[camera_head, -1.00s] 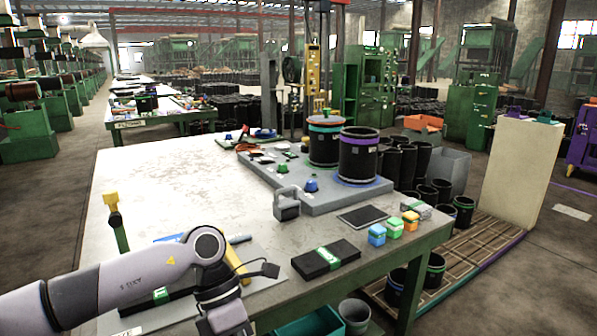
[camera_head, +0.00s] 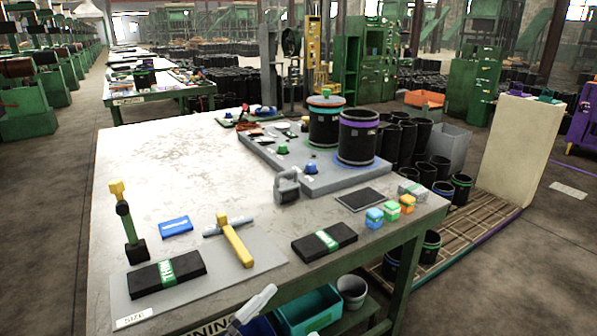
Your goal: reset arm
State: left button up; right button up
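Neither of my grippers shows clearly. A pale grey and dark piece (camera_head: 252,308), perhaps part of my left arm, juts up at the bottom edge in front of the table. I cannot tell whether it belongs to the gripper. The white-topped table (camera_head: 160,190) stands ahead with its left half mostly bare. A black rubber sleeve with a purple rim (camera_head: 358,140) stands upright on a grey fixture plate (camera_head: 325,180). Beside it, to the left, stands a black sleeve with a teal band and an orange lid (camera_head: 325,122).
A grey mat (camera_head: 215,277) near the front edge holds a yellow-handled hammer (camera_head: 235,243) and a black strapped pack (camera_head: 165,273). Another black pack (camera_head: 325,241) and small coloured blocks (camera_head: 391,214) lie to the right. A teal bin (camera_head: 308,310) sits below the table.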

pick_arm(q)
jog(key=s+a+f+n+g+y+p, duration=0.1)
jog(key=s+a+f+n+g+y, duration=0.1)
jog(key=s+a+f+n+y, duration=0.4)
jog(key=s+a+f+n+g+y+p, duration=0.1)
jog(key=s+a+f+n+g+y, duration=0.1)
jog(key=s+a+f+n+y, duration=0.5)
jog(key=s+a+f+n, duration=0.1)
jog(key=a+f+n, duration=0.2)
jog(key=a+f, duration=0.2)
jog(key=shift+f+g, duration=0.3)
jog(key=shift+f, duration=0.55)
